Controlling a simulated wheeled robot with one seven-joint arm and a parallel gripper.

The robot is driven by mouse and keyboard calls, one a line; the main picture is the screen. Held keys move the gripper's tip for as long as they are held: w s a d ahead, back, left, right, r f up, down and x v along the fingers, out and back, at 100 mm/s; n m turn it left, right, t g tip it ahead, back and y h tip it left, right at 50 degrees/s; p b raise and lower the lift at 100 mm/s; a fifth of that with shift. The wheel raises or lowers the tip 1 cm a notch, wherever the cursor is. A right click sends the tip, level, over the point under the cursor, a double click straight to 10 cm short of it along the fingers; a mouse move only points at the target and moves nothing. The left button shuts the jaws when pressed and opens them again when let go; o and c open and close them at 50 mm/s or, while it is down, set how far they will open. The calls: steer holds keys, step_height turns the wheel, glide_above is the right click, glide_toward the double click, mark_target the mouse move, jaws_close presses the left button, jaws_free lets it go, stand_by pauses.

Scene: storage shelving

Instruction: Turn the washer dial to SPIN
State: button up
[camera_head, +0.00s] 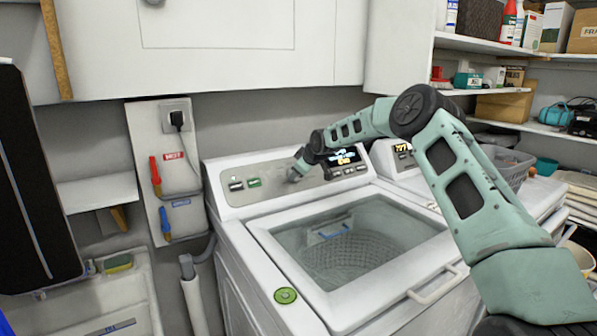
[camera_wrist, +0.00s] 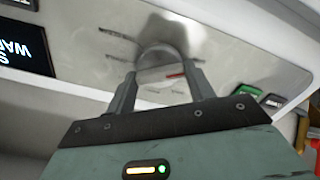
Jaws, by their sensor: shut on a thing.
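The washer (camera_head: 262,255) is a white top-loader with a grey control panel (camera_head: 232,199) along its back. Its dial (camera_wrist: 160,57) is a round grey knob with a red mark, seen in the wrist view. My gripper (camera_wrist: 162,78) is shut on the dial, with one finger on each side of it. In the head view my gripper (camera_head: 297,171) is at the panel, left of the lit display (camera_head: 346,157), and mostly hides the dial. Labels around the dial are too blurred to read, so I cannot tell which setting it points to.
Green and dark buttons (camera_head: 254,182) sit left of the dial. A second white machine (camera_head: 392,158) stands close on the right, with a grey basket (camera_head: 512,163) on top. White cabinets (camera_head: 215,45) hang above. A sink (camera_head: 125,290) is at the left.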

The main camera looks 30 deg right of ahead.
steer(key=o, duration=1)
steer(key=b+v, duration=0.3)
steer(key=v, duration=1.4)
steer(key=shift+s, duration=0.15)
